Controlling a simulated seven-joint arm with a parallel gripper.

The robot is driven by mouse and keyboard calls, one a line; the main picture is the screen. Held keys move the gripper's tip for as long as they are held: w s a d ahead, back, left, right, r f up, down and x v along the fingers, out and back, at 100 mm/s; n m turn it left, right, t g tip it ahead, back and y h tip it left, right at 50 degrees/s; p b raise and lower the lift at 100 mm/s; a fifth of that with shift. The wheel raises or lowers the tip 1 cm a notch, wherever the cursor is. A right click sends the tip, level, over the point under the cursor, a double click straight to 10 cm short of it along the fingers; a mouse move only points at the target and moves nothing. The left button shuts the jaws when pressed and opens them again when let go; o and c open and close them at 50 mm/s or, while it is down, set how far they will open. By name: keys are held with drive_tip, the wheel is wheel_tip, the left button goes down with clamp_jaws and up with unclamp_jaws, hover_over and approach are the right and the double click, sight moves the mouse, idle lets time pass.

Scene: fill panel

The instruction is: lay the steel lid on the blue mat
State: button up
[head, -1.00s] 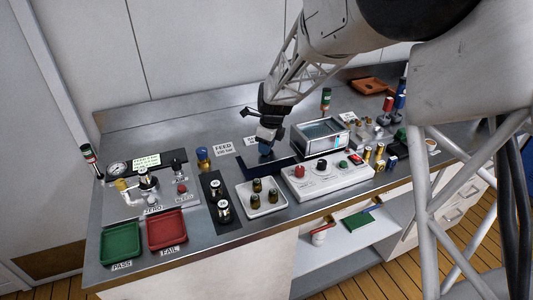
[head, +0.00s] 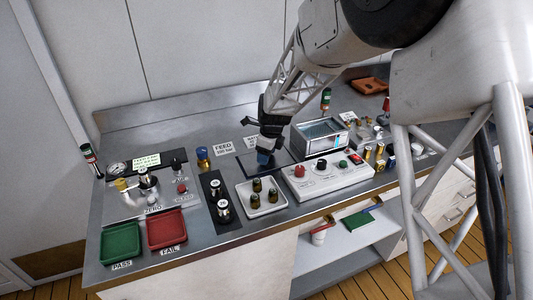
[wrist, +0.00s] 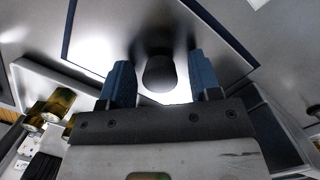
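The steel lid (wrist: 108,30) is a shiny flat plate with a black knob (wrist: 160,72) in the wrist view. It lies over the blue mat (wrist: 222,34), whose dark blue border shows as a thin rim around it. In the head view the lid (head: 251,165) appears flat at mat level, partly hidden by my gripper (head: 264,160). In the wrist view my gripper (wrist: 161,82) has its blue fingers on either side of the knob, with gaps on both sides, so it is open.
The open water bath (head: 321,132) stands just right of the mat. A white control box (head: 328,176) and a white tray (head: 262,199) with several brass-and-dark fittings are in front. A blue-capped item (head: 203,155) stands to the left.

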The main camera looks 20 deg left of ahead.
sight(271, 160)
idle(0.3)
wheel_tip(271, 160, up, 12)
drive_tip(key=d, duration=0.1)
drive_tip(key=shift+d, duration=0.4)
idle(0.8)
drive_tip(key=shift+r, duration=0.1)
drive_tip(key=s+d+r+n+t, duration=0.1)
drive_tip(key=s+d+r+n, duration=0.25)
drive_tip(key=d, duration=0.65)
drive_tip(key=s+d+r+n, duration=0.2)
drive_tip(key=s+d+r, duration=0.25)
drive_tip(key=d, duration=0.45)
drive_tip(key=s+d+r+n+t, duration=0.1)
drive_tip(key=s+d+r+n, duration=0.25)
drive_tip(key=d, duration=0.65)
drive_tip(key=s+d+f+n+h, duration=0.1)
drive_tip(key=s+d+n, duration=0.3)
drive_tip(key=s+d, duration=0.4)
drive_tip(key=s+d+f+n+h, duration=0.1)
drive_tip(key=s+d+n, duration=0.3)
drive_tip(key=s+d, duration=0.5)
drive_tip(key=s+f, duration=0.1)
drive_tip(key=s, duration=0.5)
drive_tip(key=shift+s+d+f+n+t, duration=0.2)
drive_tip(key=shift+s+d+n+t, duration=0.1)
drive_tip(key=shift+n, duration=0.1)
